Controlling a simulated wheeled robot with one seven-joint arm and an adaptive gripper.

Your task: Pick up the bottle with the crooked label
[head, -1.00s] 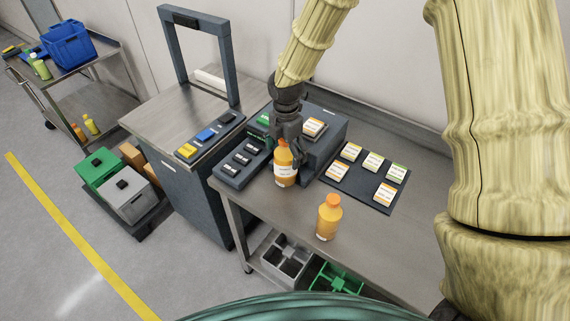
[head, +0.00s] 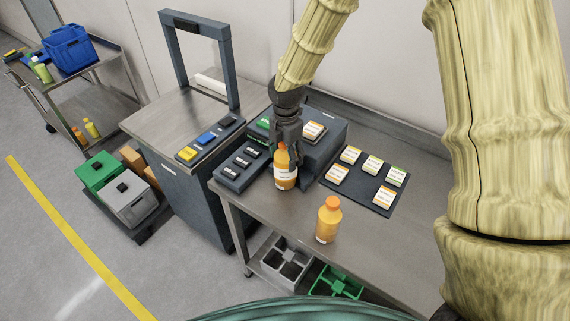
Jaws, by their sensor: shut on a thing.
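An orange bottle (head: 285,173) with a white label stands upright at the front of the grey machine on the steel table. My gripper (head: 286,147) comes down from above and is shut on this bottle around its neck and cap. The label looks slightly tilted, but it is too small to be sure. I cannot tell whether the bottle's base touches the table. A second orange bottle (head: 328,222) stands upright nearer the table's front edge, to the right.
A dark mat (head: 370,198) with several label stacks lies right of the gripper. The grey machine (head: 323,145) stands close behind the held bottle. A button panel (head: 209,137) and a tall frame (head: 168,55) are at left. Bare table (head: 282,220) lies in front.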

